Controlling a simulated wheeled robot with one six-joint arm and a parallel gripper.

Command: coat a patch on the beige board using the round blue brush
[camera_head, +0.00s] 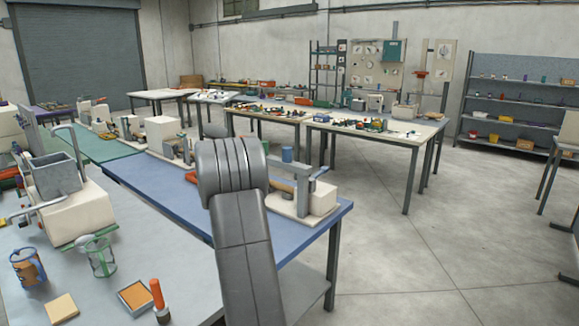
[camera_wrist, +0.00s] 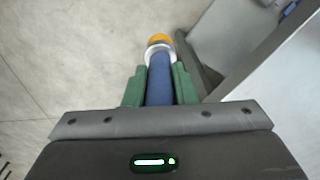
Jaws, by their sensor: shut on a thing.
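In the wrist view my gripper (camera_wrist: 158,76) has its two green jaws shut on the blue handle of the round brush (camera_wrist: 160,78). The brush points away from the palm, with a pale metal-looking collar and an orange-yellow tip at its far end. The tip is clear of any surface I can make out. In the head view a small beige board (camera_head: 62,308) lies flat on the near grey table, at the lower left. Beside it is a shallow tray (camera_head: 122,300) with an orange fill. My gripper and the brush do not show in the head view.
An orange-handled tool (camera_head: 157,294) stands upright right of the tray. A blue wire holder (camera_head: 27,268) and a green wire holder (camera_head: 101,257) stand behind. A white machine with a grey hopper (camera_head: 57,178) is farther back. Open floor (camera_head: 440,240) lies right.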

